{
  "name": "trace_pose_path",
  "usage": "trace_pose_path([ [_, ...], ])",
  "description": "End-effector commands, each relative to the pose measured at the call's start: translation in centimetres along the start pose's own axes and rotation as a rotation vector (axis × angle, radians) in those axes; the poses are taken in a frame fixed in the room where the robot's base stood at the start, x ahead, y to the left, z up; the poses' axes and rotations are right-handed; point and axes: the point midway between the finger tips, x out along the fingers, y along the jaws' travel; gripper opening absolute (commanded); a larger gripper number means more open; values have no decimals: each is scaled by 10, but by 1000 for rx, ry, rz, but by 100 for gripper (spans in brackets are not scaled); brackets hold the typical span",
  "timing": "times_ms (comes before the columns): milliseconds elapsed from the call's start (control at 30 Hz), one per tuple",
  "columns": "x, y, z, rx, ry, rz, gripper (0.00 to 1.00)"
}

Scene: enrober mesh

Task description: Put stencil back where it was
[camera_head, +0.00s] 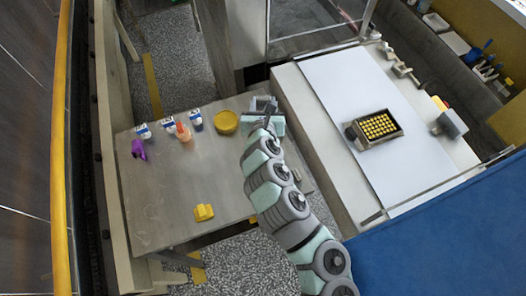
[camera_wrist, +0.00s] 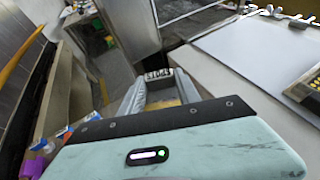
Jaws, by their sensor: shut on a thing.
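My gripper (camera_head: 264,108) is at the far right corner of the grey metal table (camera_head: 170,190), beside the white-topped bench. In the wrist view, my gripper (camera_wrist: 159,84) has its two grey fingers around a small pale piece with dark marks, which looks like the stencil (camera_wrist: 158,74). It sits between the fingertips. In the head view the held piece is too small and too covered by my gripper to make out. I cannot tell whether it touches the table.
A yellow bowl (camera_head: 225,122) stands just left of my gripper. Several small bottles (camera_head: 169,127), a purple object (camera_head: 138,149) and a yellow block (camera_head: 204,212) are on the table. A tray of yellow pieces (camera_head: 352,133) lies on the white surface (camera_head: 345,85). The table's middle is clear.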

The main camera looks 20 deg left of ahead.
Motion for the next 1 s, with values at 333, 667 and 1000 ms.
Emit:
trace_pose_path([
  [333, 34, 0, -84, -4, 10, -2, 0],
  [667, 59, 1, -142, 2, 3, 1, 0],
  [1000, 72, 0, -174, 4, 2, 0, 0],
])
